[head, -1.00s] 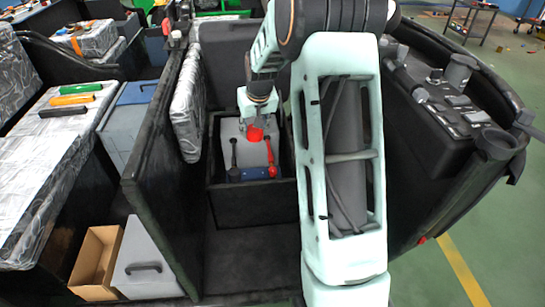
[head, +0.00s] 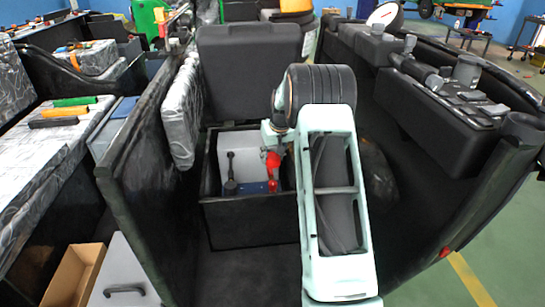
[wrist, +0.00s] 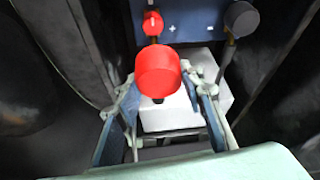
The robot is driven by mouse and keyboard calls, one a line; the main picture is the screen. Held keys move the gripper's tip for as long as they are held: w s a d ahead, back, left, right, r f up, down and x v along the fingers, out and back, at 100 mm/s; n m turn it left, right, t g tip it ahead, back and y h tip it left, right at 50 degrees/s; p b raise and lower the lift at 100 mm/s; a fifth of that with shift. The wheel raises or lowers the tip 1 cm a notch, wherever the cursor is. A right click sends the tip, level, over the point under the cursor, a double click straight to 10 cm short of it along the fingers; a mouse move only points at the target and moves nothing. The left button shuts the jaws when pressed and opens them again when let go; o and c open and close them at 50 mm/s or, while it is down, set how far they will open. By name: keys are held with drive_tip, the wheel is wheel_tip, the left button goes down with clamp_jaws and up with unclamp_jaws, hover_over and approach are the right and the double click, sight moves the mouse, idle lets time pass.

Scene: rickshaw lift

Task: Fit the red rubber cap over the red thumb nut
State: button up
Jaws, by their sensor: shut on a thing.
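The red rubber cap (wrist: 157,72) is a short red cylinder between my fingertips. My gripper (wrist: 160,88) is shut on it. In the head view the cap (head: 272,159) hangs below my gripper (head: 271,148), at the right side of the open box. A smaller red part, seemingly the red thumb nut (wrist: 153,22), sits on the blue panel beyond the cap, with a dark rod running toward the cap. It also shows in the head view (head: 273,185), just below the cap. I cannot tell whether cap and rod touch.
A black knob (wrist: 241,18) with its own rod stands right of the red part on the blue panel (wrist: 195,22). A light grey block (wrist: 170,113) lies under my fingers. The dark box (head: 250,222) has walls close around. A black wall (head: 150,160) rises at left.

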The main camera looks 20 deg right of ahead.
sight(272, 181)
drive_tip(key=shift+f+b, duration=2.15)
drive_tip(key=shift+f, duration=1.65)
drive_tip(key=shift+f+b, duration=1.2)
drive_tip(key=shift+f, duration=0.9)
drive_tip(key=o, duration=1)
drive_tip(key=shift+r, duration=0.1)
drive_tip(key=v, duration=1.2)
drive_tip(key=shift+s, duration=0.1)
